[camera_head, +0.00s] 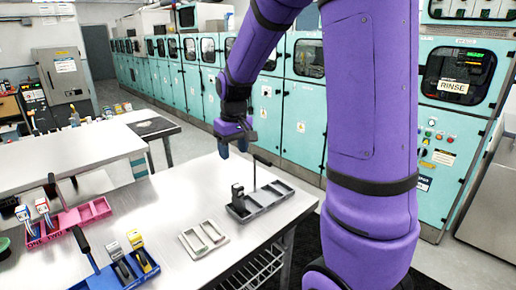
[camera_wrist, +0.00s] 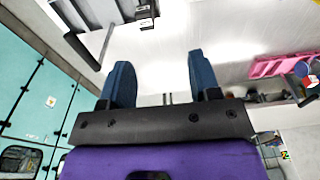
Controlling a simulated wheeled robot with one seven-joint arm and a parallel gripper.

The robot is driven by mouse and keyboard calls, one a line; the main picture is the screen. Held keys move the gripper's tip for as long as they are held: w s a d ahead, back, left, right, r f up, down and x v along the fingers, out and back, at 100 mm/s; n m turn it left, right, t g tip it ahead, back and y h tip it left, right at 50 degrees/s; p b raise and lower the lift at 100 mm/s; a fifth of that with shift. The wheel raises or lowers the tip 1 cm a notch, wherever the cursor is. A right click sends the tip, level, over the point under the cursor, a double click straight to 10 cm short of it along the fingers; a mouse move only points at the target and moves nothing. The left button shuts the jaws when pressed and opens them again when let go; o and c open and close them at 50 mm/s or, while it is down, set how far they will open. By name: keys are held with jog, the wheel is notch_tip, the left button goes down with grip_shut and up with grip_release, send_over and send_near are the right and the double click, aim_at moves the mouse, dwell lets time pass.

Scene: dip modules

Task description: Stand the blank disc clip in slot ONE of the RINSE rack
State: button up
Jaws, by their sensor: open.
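My gripper (camera_head: 233,149) is open and empty, held above the far side of the steel bench, beyond the dark grey rack (camera_head: 266,206). Its two blue fingers stand apart in the wrist view (camera_wrist: 160,78). A plain dark clip (camera_head: 238,194) stands at the left end of the grey rack; it also shows at the top of the wrist view (camera_wrist: 146,14). A blue rack (camera_head: 118,272) holds a pale-topped clip (camera_head: 116,256) and a yellow clip (camera_head: 139,248). I cannot read which rack is RINSE.
A light grey tray (camera_head: 203,238) with empty compartments lies left of the grey rack. Upright handles rise from the racks. The bench (camera_head: 150,205) is clear between the racks.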

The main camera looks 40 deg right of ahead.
jog(key=s+a+r+t, duration=0.1)
jog(key=s+a+r, duration=0.2)
jog(key=s, duration=0.4)
jog(key=s+a+r+t, duration=0.1)
jog(key=s+a+r, duration=0.2)
jog(key=s+r, duration=0.2)
jog(key=s+a+r+t, duration=0.2)
jog(key=s+a+r, duration=0.1)
jog(key=s, duration=0.8)
jog(key=shift+a+r, duration=0.4)
jog(key=shift+r, duration=0.25)
